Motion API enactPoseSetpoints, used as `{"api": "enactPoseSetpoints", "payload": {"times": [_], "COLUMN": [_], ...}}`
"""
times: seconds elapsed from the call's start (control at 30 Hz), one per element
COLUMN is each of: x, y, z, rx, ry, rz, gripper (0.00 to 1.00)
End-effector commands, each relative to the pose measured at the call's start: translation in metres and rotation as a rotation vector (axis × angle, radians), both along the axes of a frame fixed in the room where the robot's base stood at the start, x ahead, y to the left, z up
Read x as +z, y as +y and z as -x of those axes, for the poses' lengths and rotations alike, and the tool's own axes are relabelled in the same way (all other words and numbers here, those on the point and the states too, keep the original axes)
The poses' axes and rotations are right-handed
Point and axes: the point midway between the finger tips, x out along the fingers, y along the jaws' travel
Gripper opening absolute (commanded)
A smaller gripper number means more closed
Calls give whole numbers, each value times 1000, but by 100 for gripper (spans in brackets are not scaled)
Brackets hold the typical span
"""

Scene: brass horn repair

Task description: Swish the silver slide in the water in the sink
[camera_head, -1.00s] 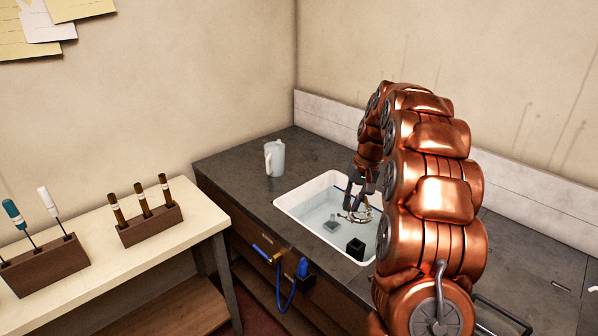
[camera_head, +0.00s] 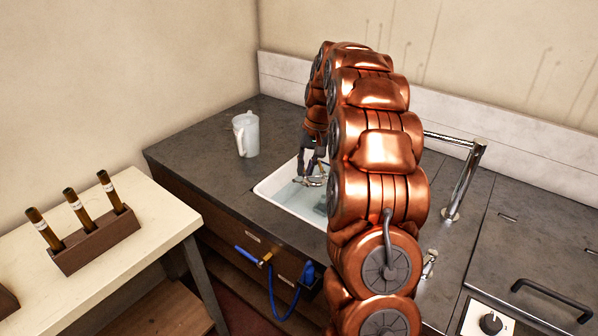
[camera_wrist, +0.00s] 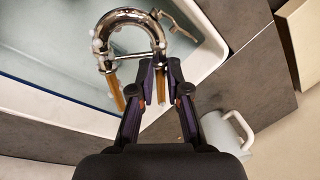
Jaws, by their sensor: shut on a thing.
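The silver slide (camera_wrist: 127,18), a curved U-shaped tube with brass-coloured legs, is held between the fingers of my gripper (camera_wrist: 160,68) in the wrist view. In the head view my gripper (camera_head: 312,176) is low over the far left part of the sink, and the slide shows only as a small shiny shape at its tips. The white sink (camera_head: 268,188) holds clear, pale water (camera_head: 300,197). Pale blobs cling to the slide. Whether the slide touches the water I cannot tell. My arm hides the right part of the sink.
A translucent white pitcher (camera_head: 246,135) stands on the dark counter (camera_head: 195,150) left of the sink. A chrome faucet (camera_head: 466,180) rises to the right. A blue hose (camera_head: 272,290) hangs at the cabinet front. A cream bench (camera_head: 150,205) holds a block (camera_head: 95,242) with several brown-handled tools.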

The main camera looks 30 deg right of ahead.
Motion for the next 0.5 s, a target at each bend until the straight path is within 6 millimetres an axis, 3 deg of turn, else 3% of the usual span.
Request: {"api": "enactPoseSetpoints", "payload": {"times": [0.5], "x": [-27], "y": [0], "z": [0], "rx": [-1], "ry": [-1], "rz": [0], "gripper": [0]}}
